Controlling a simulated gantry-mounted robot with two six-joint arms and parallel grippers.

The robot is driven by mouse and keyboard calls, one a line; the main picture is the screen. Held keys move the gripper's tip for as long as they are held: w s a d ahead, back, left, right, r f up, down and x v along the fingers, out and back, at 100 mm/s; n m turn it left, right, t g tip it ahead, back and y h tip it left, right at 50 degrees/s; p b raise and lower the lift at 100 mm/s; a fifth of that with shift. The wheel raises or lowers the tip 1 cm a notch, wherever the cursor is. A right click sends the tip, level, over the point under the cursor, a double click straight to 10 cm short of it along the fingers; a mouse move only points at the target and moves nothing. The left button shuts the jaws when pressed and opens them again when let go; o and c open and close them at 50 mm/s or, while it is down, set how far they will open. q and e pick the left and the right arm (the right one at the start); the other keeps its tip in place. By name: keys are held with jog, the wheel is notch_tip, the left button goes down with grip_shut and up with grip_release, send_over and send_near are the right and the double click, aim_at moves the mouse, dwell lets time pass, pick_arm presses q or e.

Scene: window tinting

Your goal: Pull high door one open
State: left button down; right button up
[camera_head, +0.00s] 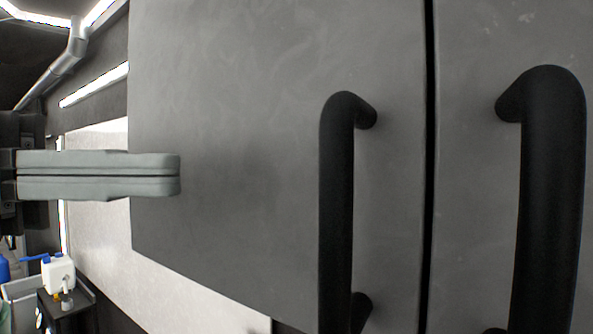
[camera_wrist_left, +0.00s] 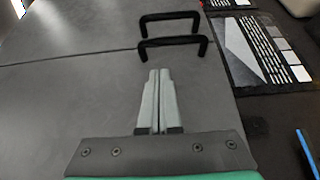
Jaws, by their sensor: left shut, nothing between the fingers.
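Two grey cabinet doors fill most of the head view, a left door (camera_head: 230,120) and a right door (camera_head: 480,50), with a narrow dark gap between them. Each has a black upright bar handle beside the gap, the left handle (camera_head: 336,220) and the right handle (camera_head: 550,200). I cannot tell which is high door one. My left gripper (camera_head: 178,174) is shut and empty, left of the left handle and apart from it. In the left wrist view, the gripper (camera_wrist_left: 157,75) points toward the two handles (camera_wrist_left: 172,47), short of the nearer one. My right gripper is not in view.
A white jug (camera_head: 58,274) stands on a dark stand at the lower left of the head view. A pale panel (camera_head: 100,230) is behind the left door. In the wrist view, a board with sample strips (camera_wrist_left: 262,50) is beside the doors.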

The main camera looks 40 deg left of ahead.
aim_at(295, 176)
pick_arm(q)
jog(key=p+x, duration=0.1)
jog(key=x, duration=0.7)
jog(key=shift+w+d+r+p, duration=0.1)
jog(key=shift+d+r+p, duration=0.1)
jog(key=shift+p, duration=0.2)
jog(key=shift+w+d+f, duration=0.15)
jog(key=shift+w+d, duration=0.3)
jog(key=shift+d, duration=0.05)
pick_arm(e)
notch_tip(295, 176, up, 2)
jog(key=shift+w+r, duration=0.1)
pick_arm(q)
jog(key=shift+s, duration=0.1)
